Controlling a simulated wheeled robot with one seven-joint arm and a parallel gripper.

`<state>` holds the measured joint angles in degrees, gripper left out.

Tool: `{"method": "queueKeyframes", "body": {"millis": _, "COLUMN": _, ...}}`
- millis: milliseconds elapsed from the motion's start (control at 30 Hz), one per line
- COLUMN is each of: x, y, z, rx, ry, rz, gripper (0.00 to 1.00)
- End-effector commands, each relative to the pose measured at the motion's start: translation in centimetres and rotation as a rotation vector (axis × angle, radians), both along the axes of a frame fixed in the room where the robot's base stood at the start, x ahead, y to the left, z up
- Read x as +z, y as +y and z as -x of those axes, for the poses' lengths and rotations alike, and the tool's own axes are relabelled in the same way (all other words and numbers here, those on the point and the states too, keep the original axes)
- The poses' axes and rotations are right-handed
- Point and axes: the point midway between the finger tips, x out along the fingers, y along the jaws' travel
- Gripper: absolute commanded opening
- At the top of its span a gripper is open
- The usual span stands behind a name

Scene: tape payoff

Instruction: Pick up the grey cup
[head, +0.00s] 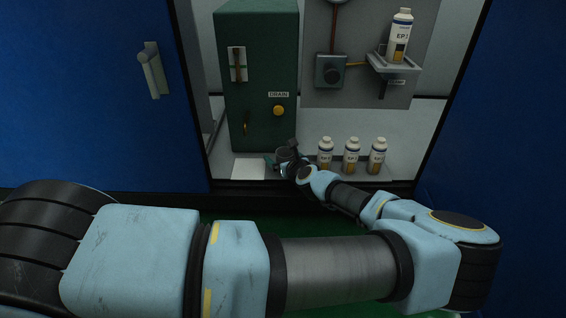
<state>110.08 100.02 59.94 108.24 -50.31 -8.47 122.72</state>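My arm stretches across the front of the picture and bends back into the cabinet. My gripper (279,163) is small and far off in the head view, low in front of the green box, just right of the white sheet. A small dark grey rounded shape (286,154) shows at the gripper. It may be the grey cup or part of my wrist; I cannot tell which. No other grey cup shows clearly. The fingers are too small and too covered to show whether they are open or shut.
Three white bottles (351,156) stand just right of my gripper. Another bottle (399,37) stands on a wall shelf (395,65). The green box (262,85) with a yellow button (278,110) rises behind. A white sheet (248,169) lies at left. Blue doors (95,95) flank the opening.

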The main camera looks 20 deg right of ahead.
Motion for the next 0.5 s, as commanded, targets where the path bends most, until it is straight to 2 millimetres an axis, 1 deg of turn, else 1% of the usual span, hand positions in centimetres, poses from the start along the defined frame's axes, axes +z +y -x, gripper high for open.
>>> {"method": "queueKeyframes", "body": {"millis": 33, "x": 0.01, "y": 0.02, "z": -0.01, "rx": 0.000, "ry": 0.000, "rz": 0.000, "gripper": 0.93}}
{"method": "queueKeyframes", "body": {"millis": 67, "x": 0.00, "y": 0.02, "z": -0.02, "rx": 0.000, "ry": 0.000, "rz": 0.000, "gripper": 0.90}}
{"method": "queueKeyframes", "body": {"millis": 500, "x": -0.01, "y": 0.04, "z": -0.03, "rx": 0.000, "ry": 0.000, "rz": 0.000, "gripper": 0.40}}
